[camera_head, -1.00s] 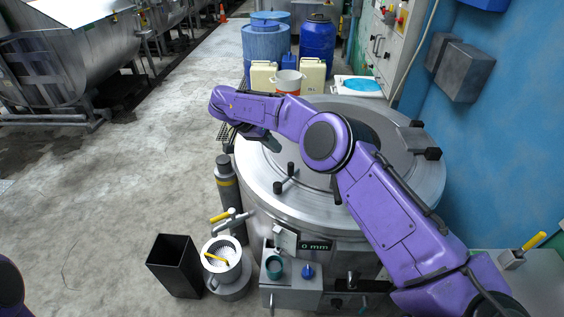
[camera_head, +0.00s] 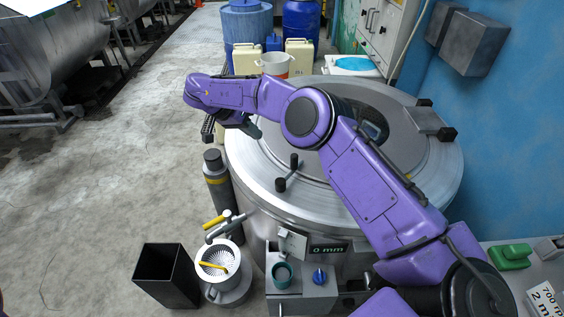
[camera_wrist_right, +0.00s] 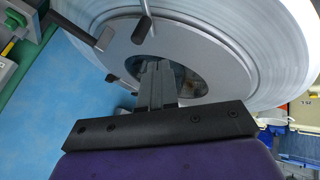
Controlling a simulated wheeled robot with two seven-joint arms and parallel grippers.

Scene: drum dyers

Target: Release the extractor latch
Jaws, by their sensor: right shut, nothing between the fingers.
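The extractor (camera_head: 245,165) is a large round steel drum with a flat lid. A short grey lever with black ends (camera_head: 288,173), which looks like the latch, sits at the lid's near edge. In the wrist view a black-ended bar (camera_wrist_right: 88,36) and a dark knob (camera_wrist_right: 142,30) show on the grey lid ring; I cannot tell which is the latch. My right gripper (camera_head: 250,128) is over the drum's far-left side, apart from the lever. Its fingers (camera_wrist_right: 155,80) are shut and empty, in front of the lid's dark opening. My left gripper is out of view.
A grey block with black ends (camera_head: 432,121) sits at the lid's right. A grey cylinder (camera_head: 218,180), a black bin (camera_head: 168,276) and a white strainer pot (camera_head: 220,262) stand at the near left. Drums and canisters stand behind. Open floor lies left.

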